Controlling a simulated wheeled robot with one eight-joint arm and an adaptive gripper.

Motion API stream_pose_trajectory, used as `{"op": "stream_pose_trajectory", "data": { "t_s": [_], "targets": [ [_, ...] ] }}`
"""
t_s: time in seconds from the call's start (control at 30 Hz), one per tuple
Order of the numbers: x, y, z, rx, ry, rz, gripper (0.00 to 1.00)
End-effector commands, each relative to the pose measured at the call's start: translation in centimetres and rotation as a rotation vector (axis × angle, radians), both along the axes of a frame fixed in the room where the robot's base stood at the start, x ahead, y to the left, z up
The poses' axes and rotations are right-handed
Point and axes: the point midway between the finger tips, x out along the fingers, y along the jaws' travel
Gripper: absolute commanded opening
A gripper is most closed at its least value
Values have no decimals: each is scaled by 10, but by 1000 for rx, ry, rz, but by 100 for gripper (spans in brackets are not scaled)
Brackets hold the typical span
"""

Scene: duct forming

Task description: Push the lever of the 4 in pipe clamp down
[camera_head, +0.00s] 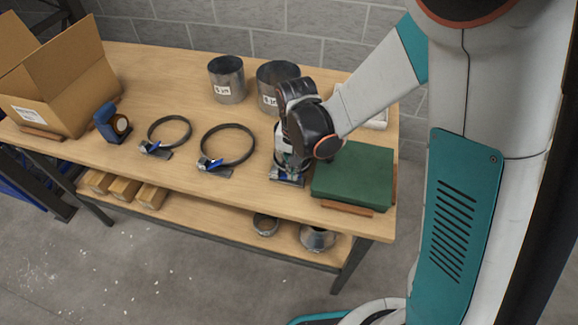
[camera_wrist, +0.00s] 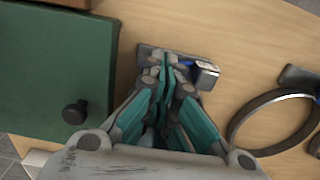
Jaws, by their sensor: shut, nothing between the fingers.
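My gripper (camera_wrist: 168,68) is shut and empty, pointing down with its fingertips at a pipe clamp near the table's front edge. The clamp's grey base plate (camera_head: 287,181) shows below the gripper in the head view. In the wrist view its metal block (camera_wrist: 207,73) and a bit of blue lever (camera_wrist: 187,68) show just beside the fingertips. I cannot tell whether the fingertips touch the lever, or how far down it is. The clamp's ring is hidden behind my gripper. No size mark on the clamp is readable.
Two other ring clamps, a middle one (camera_head: 227,146) and a left one (camera_head: 169,133), lie to the left. A green case (camera_head: 352,176) sits close on the right. Two metal pipes (camera_head: 227,80) (camera_head: 268,77) stand behind. A blue tape dispenser (camera_head: 107,124) and cardboard box (camera_head: 62,90) are far left.

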Motion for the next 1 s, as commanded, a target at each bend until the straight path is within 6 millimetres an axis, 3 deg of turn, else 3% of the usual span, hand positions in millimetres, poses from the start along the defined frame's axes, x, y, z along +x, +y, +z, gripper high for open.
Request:
{"op": "stream_pose_trajectory", "data": {
  "t_s": [0.57,0.77,1.0],
  "targets": [
    [0,0,-16,0,0,0,0],
    [0,0,-9,0,0,0,0],
    [0,0,13,0,0,0,0]
  ]
}}
